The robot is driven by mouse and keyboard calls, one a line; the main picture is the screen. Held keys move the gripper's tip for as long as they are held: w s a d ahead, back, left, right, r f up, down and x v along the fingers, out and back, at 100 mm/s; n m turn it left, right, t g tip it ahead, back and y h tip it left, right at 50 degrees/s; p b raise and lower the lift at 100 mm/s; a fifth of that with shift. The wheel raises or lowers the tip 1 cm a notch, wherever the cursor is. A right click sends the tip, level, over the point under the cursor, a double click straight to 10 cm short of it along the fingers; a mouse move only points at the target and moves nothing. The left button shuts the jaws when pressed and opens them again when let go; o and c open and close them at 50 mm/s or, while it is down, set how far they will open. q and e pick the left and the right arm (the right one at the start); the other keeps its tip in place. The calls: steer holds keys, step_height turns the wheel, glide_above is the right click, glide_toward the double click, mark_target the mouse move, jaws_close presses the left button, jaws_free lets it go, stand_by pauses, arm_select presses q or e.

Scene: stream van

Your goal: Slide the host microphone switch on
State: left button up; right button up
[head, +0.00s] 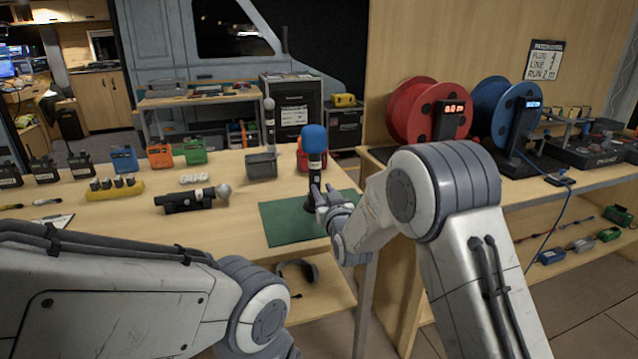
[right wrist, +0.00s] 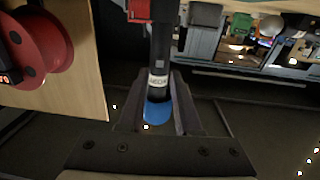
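A black microphone with a blue foam top (head: 314,140) stands upright over the green mat (head: 285,222), with a pale label band on its body. My right gripper (head: 321,194) is beside its body, below the foam. In the right wrist view the microphone (right wrist: 160,48) runs between the fingertips (right wrist: 158,76), foam end toward the bottom of the picture. The fingers look apart, with narrow gaps beside the body; I cannot make out firm contact. The switch position is too small to tell. My left gripper is out of view.
A grey-headed microphone (head: 220,191) lies on a black holder on the wooden table. Another microphone (head: 269,112) stands upright behind a grey box (head: 262,166). Red (head: 412,108) and blue (head: 490,100) cable reels stand on the right bench. Headphones (head: 297,270) lie on the lower shelf.

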mark_target(318, 180)
steer(key=shift+x, duration=2.1)
jaws_close()
